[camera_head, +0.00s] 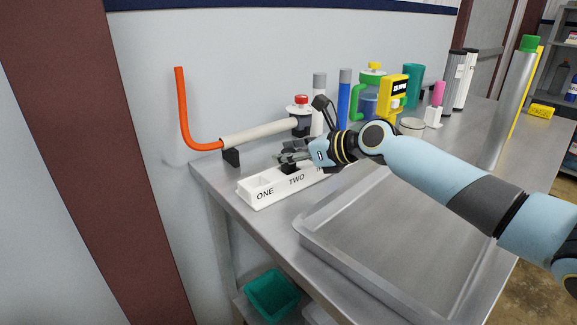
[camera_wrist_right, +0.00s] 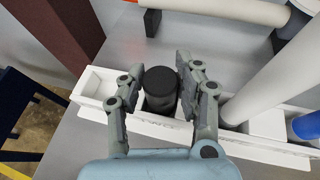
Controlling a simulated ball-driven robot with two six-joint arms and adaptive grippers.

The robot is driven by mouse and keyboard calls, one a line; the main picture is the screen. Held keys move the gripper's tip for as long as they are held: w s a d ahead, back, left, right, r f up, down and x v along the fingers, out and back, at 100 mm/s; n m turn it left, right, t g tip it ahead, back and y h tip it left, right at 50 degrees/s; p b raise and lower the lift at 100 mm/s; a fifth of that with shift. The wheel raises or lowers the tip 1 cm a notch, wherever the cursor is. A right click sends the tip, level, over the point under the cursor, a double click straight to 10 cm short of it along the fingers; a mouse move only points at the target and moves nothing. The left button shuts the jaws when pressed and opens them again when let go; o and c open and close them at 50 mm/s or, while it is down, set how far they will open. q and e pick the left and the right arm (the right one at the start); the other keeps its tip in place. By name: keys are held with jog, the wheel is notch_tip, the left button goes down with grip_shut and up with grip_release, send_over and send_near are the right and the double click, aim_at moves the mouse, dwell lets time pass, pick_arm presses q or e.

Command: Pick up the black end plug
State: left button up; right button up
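The black end plug (camera_wrist_right: 160,88) is a short black cylinder standing upright in a middle compartment of the white holder (camera_head: 259,202). The holder is marked ONE and TWO, with a further label hidden by my arm. My right gripper (camera_head: 284,157) is over the holder. In the right wrist view its two fingers (camera_wrist_right: 152,82) stand on either side of the plug, with a small gap showing near the tips. In the head view the plug (camera_head: 289,169) shows only in part, under the fingers. My left gripper is in neither view.
A white pipe (camera_head: 262,132) with an orange bent end (camera_head: 183,110) lies on a black support behind the holder. White and blue tubes (camera_head: 344,98) stand close behind my gripper. A grey metal tray (camera_head: 385,245) lies in front. The holder's left compartment looks empty.

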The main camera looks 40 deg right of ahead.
aim_at(289, 151)
grip_shut()
notch_tip(289, 151, up, 10)
jog(key=p, duration=0.3)
jog(key=shift+f, duration=0.2)
jog(key=shift+s+d+f+b, duration=0.1)
jog(key=shift+s+f+b, duration=0.45)
jog(key=shift+f+b, duration=0.3)
jog(key=s+a+r+n+g+y+b, duration=0.2)
jog(key=s+a+n+y, duration=0.1)
jog(key=s+a, duration=0.4)
jog(key=s+a+r+n+g+y+b, duration=0.2)
jog(key=s+a+n+g+y, duration=0.1)
jog(key=s+a, duration=0.4)
jog(key=shift+a+r+n+y, duration=0.2)
jog(key=shift+a+n+y, duration=0.2)
jog(key=shift+a+n, duration=0.25)
